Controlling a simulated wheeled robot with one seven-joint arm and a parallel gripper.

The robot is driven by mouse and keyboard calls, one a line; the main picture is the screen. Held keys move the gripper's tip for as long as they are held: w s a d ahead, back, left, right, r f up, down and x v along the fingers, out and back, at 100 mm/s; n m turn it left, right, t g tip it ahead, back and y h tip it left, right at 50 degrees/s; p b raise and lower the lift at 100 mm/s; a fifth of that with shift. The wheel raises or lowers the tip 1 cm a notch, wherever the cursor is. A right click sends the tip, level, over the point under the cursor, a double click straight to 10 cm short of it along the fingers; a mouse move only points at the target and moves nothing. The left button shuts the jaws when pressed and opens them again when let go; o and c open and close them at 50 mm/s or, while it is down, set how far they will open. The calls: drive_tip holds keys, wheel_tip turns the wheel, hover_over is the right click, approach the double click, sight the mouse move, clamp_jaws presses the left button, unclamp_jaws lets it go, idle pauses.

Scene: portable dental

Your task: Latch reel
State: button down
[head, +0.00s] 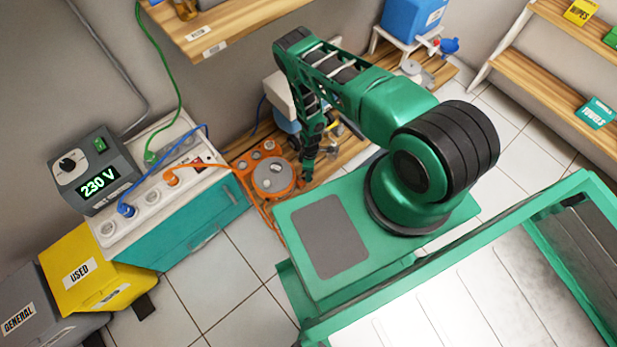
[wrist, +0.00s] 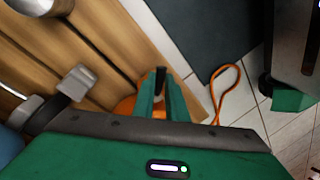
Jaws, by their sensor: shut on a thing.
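The orange reel (head: 272,180) with a grey round centre sits on the wooden bench beside the white socket unit. My gripper (head: 307,172) points down at the reel's right edge. In the wrist view, the green fingers (wrist: 160,88) are close together around a small dark part (wrist: 160,76). I take this as the reel's latch, but its shape is mostly hidden by the fingers. Orange of the reel shows behind the fingers in the wrist view (wrist: 125,106). I cannot tell the latch's position.
The socket unit (head: 190,217) has blue, orange and green cables plugged in; a 230 V box (head: 88,170) stands at its left. An orange cable (wrist: 222,95) loops past the bench edge. A wooden shelf (head: 225,27) hangs above. Yellow (head: 90,270) and grey bins stand at lower left.

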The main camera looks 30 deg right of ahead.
drive_tip(key=shift+w+d+n+h, duration=0.1)
drive_tip(key=shift+w+n+h, duration=0.35)
drive_tip(key=shift+n, duration=1.1)
drive_tip(key=shift+w+n+h, duration=0.15)
drive_tip(key=shift+w+n, duration=0.6)
drive_tip(key=shift+n, duration=0.85)
drive_tip(key=shift+w+d+n+h, duration=0.1)
drive_tip(key=shift+w+n+h, duration=0.35)
drive_tip(key=shift+n, duration=1.1)
drive_tip(key=shift+w, duration=0.25)
drive_tip(key=c, duration=1.8)
unclamp_jaws()
drive_tip(key=shift+o, duration=0.2)
drive_tip(key=shift+s+a, duration=0.1)
drive_tip(key=shift+s, duration=0.05)
drive_tip(key=shift+r, duration=0.1)
wheel_tip(320, 180, up, 10)
drive_tip(key=w, duration=0.2)
drive_tip(key=shift+a+r, duration=0.2)
drive_tip(key=shift+a, duration=0.15)
